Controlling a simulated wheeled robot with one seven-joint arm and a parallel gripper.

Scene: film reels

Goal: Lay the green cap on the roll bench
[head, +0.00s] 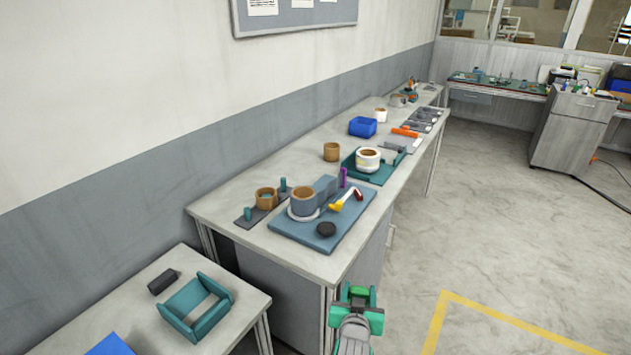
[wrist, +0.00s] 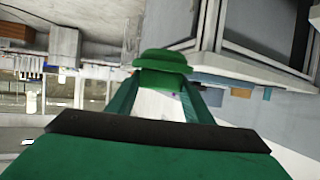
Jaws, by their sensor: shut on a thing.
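My gripper (head: 357,294) is at the bottom of the head view, beside the near right end of the long bench and over the floor side. It is shut on the green cap, whose rounded rim and stem (wrist: 161,62) show between the fingers in the wrist view. In the head view the cap is hard to tell from the green fingers. The long bench (head: 297,262) runs along the wall and carries several roll-like things, so it looks like the roll bench. The cap is apart from its top.
A blue-grey board (head: 322,240) holds a grey ring-shaped part (head: 304,201), a black disc (head: 326,229) and a yellow-handled tool (head: 344,201). A tan roll (head: 331,152) stands farther back. A lower table (head: 235,323) holds a teal cradle (head: 195,308). The bench's near corner is bare.

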